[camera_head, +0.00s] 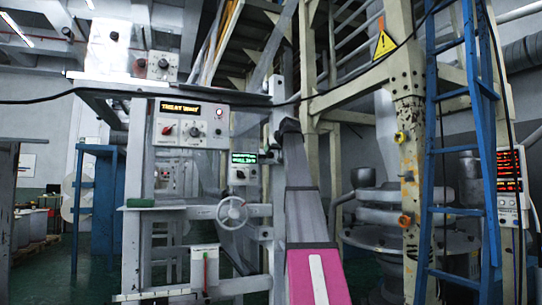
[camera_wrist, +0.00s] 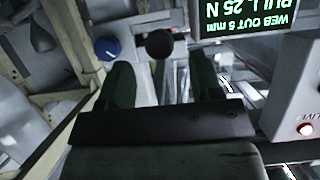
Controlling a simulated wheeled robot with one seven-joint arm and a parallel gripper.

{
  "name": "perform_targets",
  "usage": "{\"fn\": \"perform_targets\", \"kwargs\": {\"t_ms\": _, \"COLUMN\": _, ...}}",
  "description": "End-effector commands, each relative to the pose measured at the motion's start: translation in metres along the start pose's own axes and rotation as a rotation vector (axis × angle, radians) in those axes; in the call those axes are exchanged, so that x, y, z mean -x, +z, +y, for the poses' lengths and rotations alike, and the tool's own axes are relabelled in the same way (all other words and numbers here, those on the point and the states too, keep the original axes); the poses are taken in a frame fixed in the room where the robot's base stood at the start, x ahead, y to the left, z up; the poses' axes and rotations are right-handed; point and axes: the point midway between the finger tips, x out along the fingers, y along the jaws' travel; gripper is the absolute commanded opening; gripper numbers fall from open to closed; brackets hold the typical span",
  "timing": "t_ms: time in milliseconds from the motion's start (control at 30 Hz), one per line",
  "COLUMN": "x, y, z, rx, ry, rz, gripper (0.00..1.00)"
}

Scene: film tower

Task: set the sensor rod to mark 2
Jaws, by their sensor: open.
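My gripper (camera_wrist: 160,62) shows in the wrist view with its two dark green fingers apart and nothing held. A round black knob (camera_wrist: 158,44) lies in the gap between the fingertips, seemingly beyond them; I cannot tell whether it is the end of the sensor rod. A blue knob (camera_wrist: 107,48) is left of it, beyond the left finger. No numbered marks are readable. The small panel with a green screen (camera_head: 243,158) is left of my arm.
In the wrist view an upside-down screen (camera_wrist: 250,20) reads "WEB OUT 5 mm, PULL 25 N", and a box with a lit red button (camera_wrist: 305,129) is at right. A handwheel (camera_head: 232,212), blue ladder (camera_head: 428,190) and yellow-painted post (camera_head: 409,170) surround my arm in the head view.

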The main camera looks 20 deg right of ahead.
Motion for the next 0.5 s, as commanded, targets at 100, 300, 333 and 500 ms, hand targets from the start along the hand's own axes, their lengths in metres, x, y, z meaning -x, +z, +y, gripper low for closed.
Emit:
{"fn": "perform_targets", "kwargs": {"t_ms": 100, "x": -0.020, "y": -0.001, "z": 0.000, "rx": 0.000, "ry": -0.001, "rz": 0.000, "gripper": 0.59}}
{"fn": "perform_targets", "kwargs": {"t_ms": 300, "x": -0.036, "y": 0.000, "z": 0.000, "rx": 0.000, "ry": 0.000, "rz": 0.000, "gripper": 0.59}}
{"fn": "perform_targets", "kwargs": {"t_ms": 333, "x": -0.037, "y": 0.000, "z": 0.000, "rx": 0.000, "ry": 0.000, "rz": 0.000, "gripper": 0.59}}
{"fn": "perform_targets", "kwargs": {"t_ms": 500, "x": -0.040, "y": 0.000, "z": 0.000, "rx": 0.000, "ry": 0.000, "rz": 0.001, "gripper": 0.59}}
